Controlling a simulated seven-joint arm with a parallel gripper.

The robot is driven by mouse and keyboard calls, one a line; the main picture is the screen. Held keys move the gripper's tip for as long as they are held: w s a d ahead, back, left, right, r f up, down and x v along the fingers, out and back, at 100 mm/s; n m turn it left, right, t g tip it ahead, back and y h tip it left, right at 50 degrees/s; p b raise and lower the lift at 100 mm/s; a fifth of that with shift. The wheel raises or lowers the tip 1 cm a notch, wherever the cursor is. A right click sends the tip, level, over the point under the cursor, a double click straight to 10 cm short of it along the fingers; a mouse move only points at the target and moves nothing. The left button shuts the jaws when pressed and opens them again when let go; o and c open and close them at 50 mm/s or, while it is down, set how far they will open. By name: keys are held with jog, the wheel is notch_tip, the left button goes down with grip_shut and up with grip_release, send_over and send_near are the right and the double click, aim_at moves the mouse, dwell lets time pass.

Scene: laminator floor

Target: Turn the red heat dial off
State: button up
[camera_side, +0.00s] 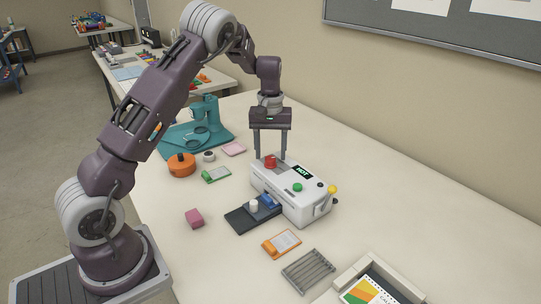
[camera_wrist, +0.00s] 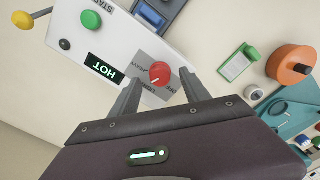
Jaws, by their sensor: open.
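The red heat dial (camera_side: 270,162) sits on top of the white laminator (camera_side: 291,208), near its far left end. In the wrist view the dial (camera_wrist: 160,74) shows a white pointer mark on a grey label plate, with lettering partly hidden by my fingers. A dark display (camera_wrist: 104,69) beside it reads HOT. My gripper (camera_side: 270,157) points down over this end of the laminator. Its two fingers (camera_wrist: 160,84) are open, one on each side of the dial, with visible gaps. I cannot tell whether the fingertips reach the dial's height.
The laminator also carries a green button (camera_side: 297,188) and a yellow-knobbed lever (camera_side: 332,189). A dark tray (camera_side: 240,220) stands at its front. An orange round container (camera_side: 182,165), a teal device (camera_side: 205,125), a pink block (camera_side: 194,218) and a wire rack (camera_side: 308,271) lie around.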

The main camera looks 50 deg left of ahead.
aim_at(270, 158)
notch_tip(270, 158, up, 5)
jog(key=shift+r, duration=0.2)
jog(key=s+d+r+m+t+h, duration=0.1)
jog(key=s+d+r+m+t, duration=0.25)
jog(key=s+d+r, duration=0.85)
jog(key=s+d+m+t, duration=0.1)
jog(key=s+d+m, duration=0.2)
jog(key=s, duration=0.6)
jog(key=s+d+m+t+y, duration=0.1)
jog(key=s+d+m, duration=0.2)
jog(key=s, duration=0.6)
jog(key=shift+d+r, duration=0.25)
jog(key=shift+d, duration=0.45)
jog(key=shift+m, duration=0.25)
